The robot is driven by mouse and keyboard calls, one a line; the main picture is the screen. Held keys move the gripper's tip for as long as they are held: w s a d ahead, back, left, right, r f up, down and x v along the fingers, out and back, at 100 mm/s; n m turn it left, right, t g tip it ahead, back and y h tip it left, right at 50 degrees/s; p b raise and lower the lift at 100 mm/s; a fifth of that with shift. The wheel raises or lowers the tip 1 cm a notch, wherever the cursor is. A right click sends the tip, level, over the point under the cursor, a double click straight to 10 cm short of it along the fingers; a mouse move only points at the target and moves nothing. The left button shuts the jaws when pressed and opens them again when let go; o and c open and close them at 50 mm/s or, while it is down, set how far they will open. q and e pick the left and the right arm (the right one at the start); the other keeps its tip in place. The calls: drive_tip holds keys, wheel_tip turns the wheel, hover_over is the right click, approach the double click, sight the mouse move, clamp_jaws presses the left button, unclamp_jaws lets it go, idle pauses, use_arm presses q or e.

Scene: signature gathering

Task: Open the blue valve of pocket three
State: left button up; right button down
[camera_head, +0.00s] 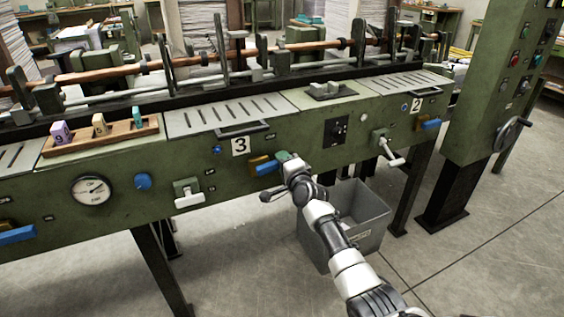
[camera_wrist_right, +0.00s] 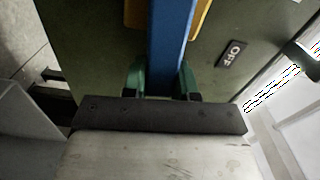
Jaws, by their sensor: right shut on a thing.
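The green machine front carries a white "3" plate (camera_head: 240,146) for pocket three. Below it and to its right is the blue valve lever (camera_head: 267,167), lying roughly along the panel beside a yellow part (camera_head: 259,160). My right gripper (camera_head: 284,157) is at the lever's right end. In the right wrist view the blue lever (camera_wrist_right: 172,45) runs between the green fingers of my right gripper (camera_wrist_right: 161,82), which are shut on it. A small label (camera_wrist_right: 232,53) sits on the panel beside it. My left gripper is not in view.
A grey bin (camera_head: 362,214) stands on the floor under the machine, behind my right arm. A white-handled lever (camera_head: 188,194) is left of pocket three. Another blue lever (camera_head: 431,124) sits below the "2" plate (camera_head: 416,104). A wooden tray (camera_head: 92,143) with numbered blocks rests on top.

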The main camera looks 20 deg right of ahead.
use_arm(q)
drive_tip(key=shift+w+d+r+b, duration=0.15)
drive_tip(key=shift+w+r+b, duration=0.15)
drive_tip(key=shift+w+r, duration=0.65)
use_arm(e)
drive_tip(key=shift+f+m, duration=0.55)
drive_tip(key=shift+m, duration=0.25)
drive_tip(key=c, duration=0.9)
unclamp_jaws()
drive_tip(key=shift+s, duration=0.2)
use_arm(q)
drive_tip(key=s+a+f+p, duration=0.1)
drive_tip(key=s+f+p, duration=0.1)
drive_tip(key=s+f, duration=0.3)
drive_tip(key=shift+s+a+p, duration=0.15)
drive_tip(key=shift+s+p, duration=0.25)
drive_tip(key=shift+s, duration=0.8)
use_arm(e)
drive_tip(key=s, duration=1)
drive_tip(key=shift+s, duration=0.25)
